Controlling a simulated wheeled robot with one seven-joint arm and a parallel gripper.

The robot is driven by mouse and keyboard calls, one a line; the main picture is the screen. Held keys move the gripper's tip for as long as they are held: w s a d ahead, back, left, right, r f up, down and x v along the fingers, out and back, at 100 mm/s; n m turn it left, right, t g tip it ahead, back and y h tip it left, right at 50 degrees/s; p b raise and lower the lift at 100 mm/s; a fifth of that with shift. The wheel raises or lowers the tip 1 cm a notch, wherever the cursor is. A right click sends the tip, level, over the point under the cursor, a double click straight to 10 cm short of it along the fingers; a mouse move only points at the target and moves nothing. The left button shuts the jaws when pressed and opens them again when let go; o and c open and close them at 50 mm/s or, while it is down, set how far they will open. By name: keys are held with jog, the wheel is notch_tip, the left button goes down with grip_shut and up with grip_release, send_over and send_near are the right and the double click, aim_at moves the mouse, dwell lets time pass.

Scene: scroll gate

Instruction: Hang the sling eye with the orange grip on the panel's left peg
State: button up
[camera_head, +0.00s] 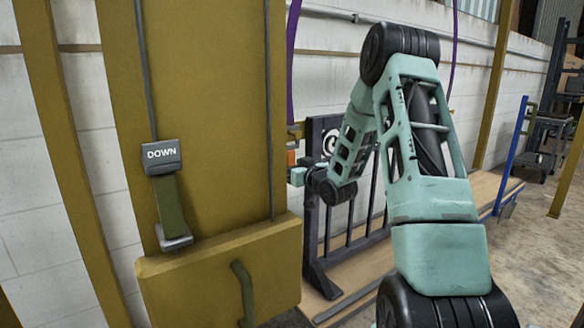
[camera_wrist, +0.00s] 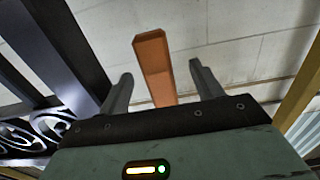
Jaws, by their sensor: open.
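The orange grip (camera_wrist: 154,66) stands between the two spread fingers of my gripper (camera_wrist: 161,72) in the wrist view, with a gap on each side. In the head view a small orange patch (camera_head: 291,158) shows beside my gripper (camera_head: 298,174), partly cut off by the yellow post. A purple sling (camera_head: 291,45) hangs down behind the post's right edge; a second purple strap (camera_head: 453,40) hangs farther right. The dark barred panel (camera_head: 312,190) stands behind my arm. I cannot make out the sling eye or the left peg.
A wide yellow post (camera_head: 205,90) with a grey DOWN tag (camera_head: 161,155) and a yellow box (camera_head: 215,275) fills the left foreground. A dark scrollwork frame (camera_wrist: 80,50) is close on the left in the wrist view. A blue post (camera_head: 510,155) stands right.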

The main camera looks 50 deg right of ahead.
notch_tip(320, 180, down, 12)
jog(key=b, duration=0.9)
jog(key=shift+r, duration=0.25)
dwell(0.7)
jog(key=b+v, duration=0.1)
jog(key=v, duration=1)
dwell(0.4)
dwell(1.5)
